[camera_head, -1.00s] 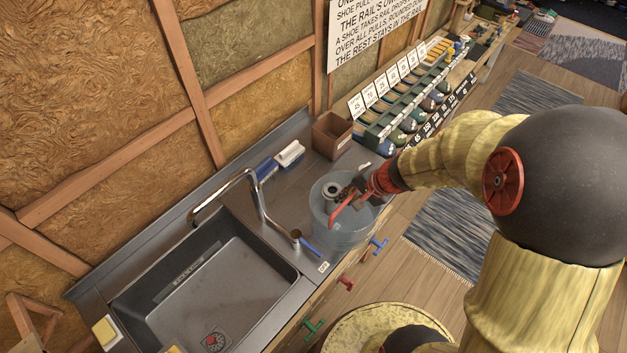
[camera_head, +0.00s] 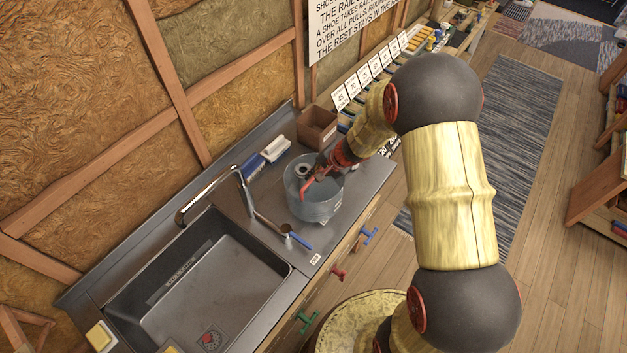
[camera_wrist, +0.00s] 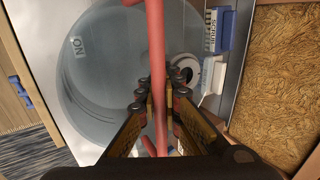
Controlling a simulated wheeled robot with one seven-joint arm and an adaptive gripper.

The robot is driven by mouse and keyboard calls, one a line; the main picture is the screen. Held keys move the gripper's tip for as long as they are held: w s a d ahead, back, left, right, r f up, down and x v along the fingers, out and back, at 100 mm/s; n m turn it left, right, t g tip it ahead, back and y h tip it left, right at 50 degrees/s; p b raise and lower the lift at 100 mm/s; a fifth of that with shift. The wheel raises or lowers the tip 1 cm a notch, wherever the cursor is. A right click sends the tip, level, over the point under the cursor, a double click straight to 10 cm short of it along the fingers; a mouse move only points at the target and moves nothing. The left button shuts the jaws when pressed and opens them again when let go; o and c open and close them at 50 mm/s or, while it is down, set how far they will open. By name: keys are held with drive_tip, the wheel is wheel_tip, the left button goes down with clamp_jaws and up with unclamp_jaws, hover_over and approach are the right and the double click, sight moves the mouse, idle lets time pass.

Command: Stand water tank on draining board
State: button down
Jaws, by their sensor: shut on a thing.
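The water tank (camera_head: 315,207) is a clear, bluish, round vessel with a red handle and a pale ring-shaped opening on top. It appears upright over the draining board (camera_head: 368,188), the bare metal right of the sink. I cannot tell whether its base touches the metal. My gripper (camera_head: 318,174) is above the tank, shut on the red handle. In the wrist view my gripper (camera_wrist: 160,98) has its fingers either side of the handle (camera_wrist: 155,45), with the tank (camera_wrist: 105,75) below. The tank's underside is hidden.
The sink (camera_head: 200,285) and its tap (camera_head: 243,190) are to the left. A blue-and-white brush (camera_head: 275,150) and a brown box (camera_head: 317,127) are behind. The counter's front edge is close.

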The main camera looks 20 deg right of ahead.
drive_tip(key=shift+w+f, duration=0.2)
drive_tip(key=shift+f, duration=1.5)
drive_tip(key=shift+f+b, duration=0.15)
drive_tip(key=shift+b, duration=0.3)
drive_tip(key=c, duration=2)
unclamp_jaws()
